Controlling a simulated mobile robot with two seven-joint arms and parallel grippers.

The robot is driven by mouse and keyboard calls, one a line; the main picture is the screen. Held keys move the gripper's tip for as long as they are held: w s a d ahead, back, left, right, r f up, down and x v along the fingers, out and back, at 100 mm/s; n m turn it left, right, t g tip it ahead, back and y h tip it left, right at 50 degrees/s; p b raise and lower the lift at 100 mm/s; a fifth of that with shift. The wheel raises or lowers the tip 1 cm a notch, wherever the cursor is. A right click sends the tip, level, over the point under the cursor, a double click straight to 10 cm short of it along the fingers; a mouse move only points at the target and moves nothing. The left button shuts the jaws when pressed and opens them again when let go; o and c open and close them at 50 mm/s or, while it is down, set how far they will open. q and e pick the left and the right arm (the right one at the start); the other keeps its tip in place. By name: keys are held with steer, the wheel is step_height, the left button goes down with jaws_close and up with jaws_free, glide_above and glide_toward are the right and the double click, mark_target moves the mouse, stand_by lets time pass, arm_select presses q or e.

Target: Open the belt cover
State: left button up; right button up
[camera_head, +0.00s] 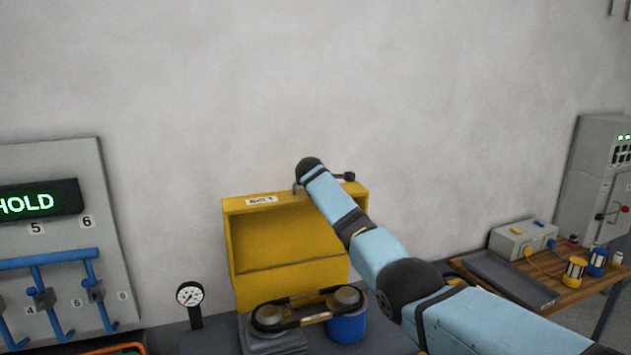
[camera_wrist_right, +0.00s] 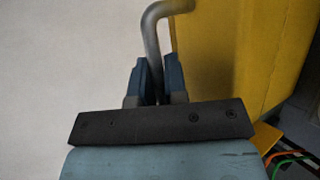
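The yellow belt cover (camera_head: 290,222) stands raised behind the belt and pulleys, its hollow side facing me and a label (camera_head: 262,200) on its top edge. The black belt (camera_head: 300,324) runs around two pulleys in front of it, uncovered. A bent grey metal handle (camera_head: 297,188) shows at the cover's top, partly hidden by my right arm. In the right wrist view my right gripper (camera_wrist_right: 160,88) has its fingers closed around the handle bar (camera_wrist_right: 152,40), with the yellow cover (camera_wrist_right: 225,55) just right of it. My left gripper is out of view.
A pressure gauge (camera_head: 190,297) stands left of the cover. A grey panel (camera_head: 75,170) with blue pipes and a HOLD display (camera_head: 38,202) is at left. A wooden table (camera_head: 560,272) with a tray and spools is at right. The wall (camera_head: 200,90) is behind.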

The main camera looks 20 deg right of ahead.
steer(key=o, duration=0.4)
steer(key=shift+f, duration=0.1)
steer(key=shift+c, duration=0.2)
steer(key=shift+o, duration=0.2)
arm_select(q)
steer(key=b, duration=0.1)
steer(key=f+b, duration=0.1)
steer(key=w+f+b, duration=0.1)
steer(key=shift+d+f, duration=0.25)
arm_select(e)
steer(key=v, duration=1.4)
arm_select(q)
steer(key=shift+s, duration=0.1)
